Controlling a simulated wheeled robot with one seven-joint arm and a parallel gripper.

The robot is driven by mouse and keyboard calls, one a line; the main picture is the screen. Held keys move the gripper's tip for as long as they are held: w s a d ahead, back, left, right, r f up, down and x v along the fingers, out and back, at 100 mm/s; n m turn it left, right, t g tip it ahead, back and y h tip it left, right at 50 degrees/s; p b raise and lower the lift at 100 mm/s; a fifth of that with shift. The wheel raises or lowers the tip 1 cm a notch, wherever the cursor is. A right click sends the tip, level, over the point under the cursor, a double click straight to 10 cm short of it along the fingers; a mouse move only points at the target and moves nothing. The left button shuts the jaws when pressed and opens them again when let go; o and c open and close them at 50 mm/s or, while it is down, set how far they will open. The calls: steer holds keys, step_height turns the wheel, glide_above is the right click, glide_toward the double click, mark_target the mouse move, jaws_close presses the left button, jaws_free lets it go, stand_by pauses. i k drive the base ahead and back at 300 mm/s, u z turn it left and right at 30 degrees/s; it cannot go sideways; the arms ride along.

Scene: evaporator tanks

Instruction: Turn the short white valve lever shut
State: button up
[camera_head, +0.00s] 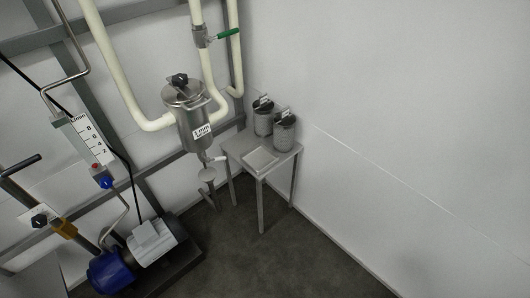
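A short white valve lever (220,158) sticks out to the right from the drain outlet under a steel filter vessel (192,128). The lever looks roughly level, tilted slightly up towards its right end. It is small here, and I cannot tell the valve's exact position from it. The vessel has a white label (202,131) on its front and a black knob on its lid. My gripper is not in view.
A small steel table (262,160) with two lidded canisters and a tray stands right of the vessel. A green-handled valve (228,34) is above. A blue and grey pump (150,240) is lower left, near a flow gauge (92,140). The floor (280,265) in front is clear.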

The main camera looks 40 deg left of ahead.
mark_target(208, 160)
steer(key=z, duration=0.7)
steer(key=k, duration=1.2)
steer(key=u, duration=1.25)
steer(key=i, duration=0.85)
steer(key=u, duration=0.05)
